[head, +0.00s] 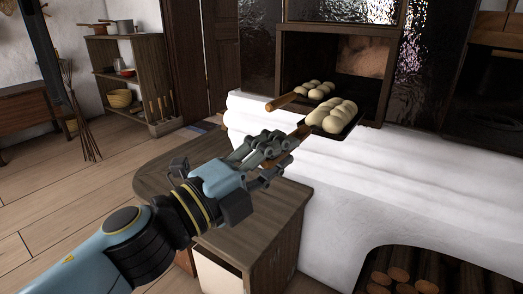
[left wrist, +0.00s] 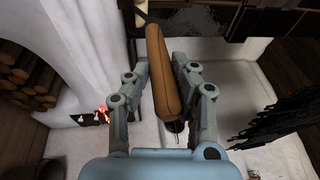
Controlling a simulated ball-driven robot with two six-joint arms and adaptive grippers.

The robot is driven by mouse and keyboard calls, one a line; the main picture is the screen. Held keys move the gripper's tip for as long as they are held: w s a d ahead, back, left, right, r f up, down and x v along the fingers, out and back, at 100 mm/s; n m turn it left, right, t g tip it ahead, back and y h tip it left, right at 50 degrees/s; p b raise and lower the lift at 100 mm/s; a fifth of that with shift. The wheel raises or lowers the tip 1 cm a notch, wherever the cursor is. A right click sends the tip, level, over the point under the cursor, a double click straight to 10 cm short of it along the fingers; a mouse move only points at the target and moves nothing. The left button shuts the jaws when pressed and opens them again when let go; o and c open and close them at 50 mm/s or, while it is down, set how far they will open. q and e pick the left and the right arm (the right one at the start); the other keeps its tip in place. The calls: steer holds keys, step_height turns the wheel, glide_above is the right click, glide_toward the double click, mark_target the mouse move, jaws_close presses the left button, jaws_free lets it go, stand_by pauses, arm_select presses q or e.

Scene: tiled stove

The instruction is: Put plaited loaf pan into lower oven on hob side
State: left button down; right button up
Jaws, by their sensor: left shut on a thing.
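A dark pan with a pale plaited loaf (head: 333,116) is at the mouth of an oven opening (head: 288,62) in the tiled stove, out over the white ledge. My left gripper (head: 277,148) is shut on its wooden handle (head: 303,133), with the loaf ahead of the fingers. In the left wrist view the brown handle (left wrist: 165,75) lies between the two fingers of the gripper (left wrist: 160,85); the loaf is not clearly seen there. My right gripper is not in view.
A second pan of pale rolls (head: 314,91), with its own wooden handle (head: 285,101), sits inside the same opening on the left. The white stove ledge (head: 265,118) runs below. A wooden counter (head: 265,215) stands under my arm. Logs (head: 400,275) fill a lower niche.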

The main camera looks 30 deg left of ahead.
mark_target(308, 129)
arm_select(q)
steer(key=w, duration=0.5)
steer(key=w+p, duration=0.1)
steer(key=w, duration=0.4)
steer(key=shift+w+d+r, duration=0.1)
steer(key=shift+w+d, duration=0.1)
steer(key=shift+w, duration=0.05)
steer(key=w+b, duration=0.1)
steer(key=w, duration=0.7)
steer(key=w+b, duration=0.1)
steer(key=w, duration=0.3)
steer(key=shift+d+f+b, duration=0.2)
steer(key=shift+f+b, duration=0.4)
steer(key=shift+f, duration=0.15)
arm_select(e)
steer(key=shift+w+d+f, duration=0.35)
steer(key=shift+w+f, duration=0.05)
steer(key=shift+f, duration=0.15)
arm_select(q)
steer(key=shift+f, duration=0.25)
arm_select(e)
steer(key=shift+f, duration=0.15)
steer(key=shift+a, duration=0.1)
